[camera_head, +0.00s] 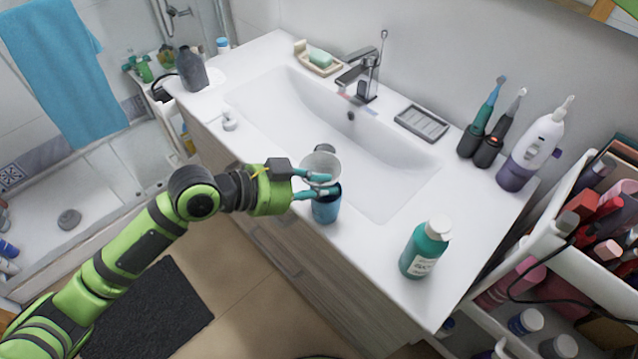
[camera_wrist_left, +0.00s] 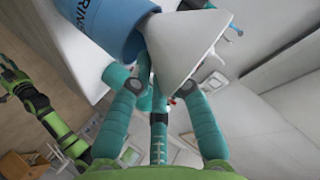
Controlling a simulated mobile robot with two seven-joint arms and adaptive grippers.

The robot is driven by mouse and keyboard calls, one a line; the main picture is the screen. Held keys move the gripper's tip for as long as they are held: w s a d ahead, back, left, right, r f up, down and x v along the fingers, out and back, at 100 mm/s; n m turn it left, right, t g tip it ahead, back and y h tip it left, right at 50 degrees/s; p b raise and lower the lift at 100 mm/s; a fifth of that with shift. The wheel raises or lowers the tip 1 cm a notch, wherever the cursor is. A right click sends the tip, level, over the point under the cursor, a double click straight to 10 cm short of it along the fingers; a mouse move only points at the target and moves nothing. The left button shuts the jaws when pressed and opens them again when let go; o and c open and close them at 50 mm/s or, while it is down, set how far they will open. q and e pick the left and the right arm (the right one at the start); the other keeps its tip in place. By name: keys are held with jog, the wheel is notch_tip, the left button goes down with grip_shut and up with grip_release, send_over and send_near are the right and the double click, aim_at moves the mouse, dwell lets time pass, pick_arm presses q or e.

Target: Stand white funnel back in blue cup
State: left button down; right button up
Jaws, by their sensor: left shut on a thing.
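The white funnel (camera_head: 322,163) is between the teal fingers of my left gripper (camera_head: 318,184), wide end up, over the blue cup (camera_head: 326,210). The cup stands upright on the counter near its front edge, beside the basin. My left gripper (camera_wrist_left: 152,85) is shut on the funnel. Whether the funnel's tip is inside the cup is hidden. A green arm, probably my right one, shows at the left wrist view's left edge; its jaws are unclear.
A teal bottle (camera_head: 426,248) stands to the right on the counter. Electric toothbrushes (camera_head: 486,130) and a white-purple water flosser (camera_head: 532,150) stand farther back. The basin (camera_head: 300,110) lies behind the cup. A crowded cosmetics cart (camera_head: 560,255) is at the right.

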pick_arm(q)
jog(key=shift+f, duration=0.2)
jog(key=c, duration=1.1)
grip_release()
jog(key=shift+c, duration=0.2)
jog(key=shift+r, duration=0.15)
jog(key=shift+r+p, duration=0.3)
jog(key=shift+p, duration=0.05)
jog(key=shift+r+p, duration=0.4)
jog(key=shift+r, duration=0.05)
jog(key=shift+s+a+b, duration=0.25)
jog(key=shift+a+b, duration=0.4)
jog(key=shift+a, duration=0.1)
jog(key=b+v, duration=0.3)
jog(key=v, duration=0.7)
jog(key=shift+r, duration=0.2)
